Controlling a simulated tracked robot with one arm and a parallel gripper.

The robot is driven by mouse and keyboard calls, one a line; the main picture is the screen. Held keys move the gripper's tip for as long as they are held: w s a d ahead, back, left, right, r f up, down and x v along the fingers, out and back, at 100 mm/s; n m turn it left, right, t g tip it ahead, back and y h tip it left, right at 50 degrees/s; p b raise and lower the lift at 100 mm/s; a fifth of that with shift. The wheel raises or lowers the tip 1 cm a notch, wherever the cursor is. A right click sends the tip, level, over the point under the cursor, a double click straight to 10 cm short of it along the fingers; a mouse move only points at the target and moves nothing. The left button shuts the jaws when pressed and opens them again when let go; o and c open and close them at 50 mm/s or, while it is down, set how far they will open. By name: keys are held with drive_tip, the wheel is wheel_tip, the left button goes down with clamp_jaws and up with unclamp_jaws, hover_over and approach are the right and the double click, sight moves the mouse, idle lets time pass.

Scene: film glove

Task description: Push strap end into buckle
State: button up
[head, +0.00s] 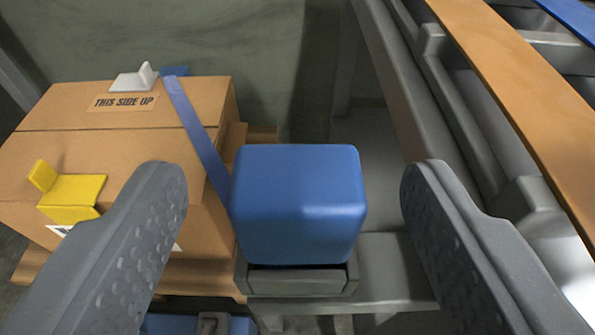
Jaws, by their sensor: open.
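A blue block with rounded edges (298,200) stands in the middle of the head view, on or in a grey holder (297,284). A blue strap (198,138) runs from the box top down to the block's left side. Whether it joins the block is hidden. My gripper (294,178) is open, with one grey finger left of the block and one right of it. Gaps show on both sides, and neither finger appears to touch it. At the bottom edge, a partly cut-off blue piece with a small grey-brown part (212,323) shows; I cannot tell whether it is the buckle.
A cardboard box (60,150) marked "THIS SIDE UP" sits on a wooden pallet (262,134) at left. It carries a yellow corner piece (78,190) and a white one (134,80). Grey rails (395,90) and an orange board (520,80) bound the right.

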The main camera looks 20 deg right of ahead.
sight(297, 157)
drive_tip(key=shift+f+b+x, duration=0.2)
drive_tip(key=shift+b+x, duration=0.6)
drive_tip(key=shift+x, duration=1.5)
drive_tip(key=c, duration=1.1)
drive_tip(key=shift+r, duration=0.15)
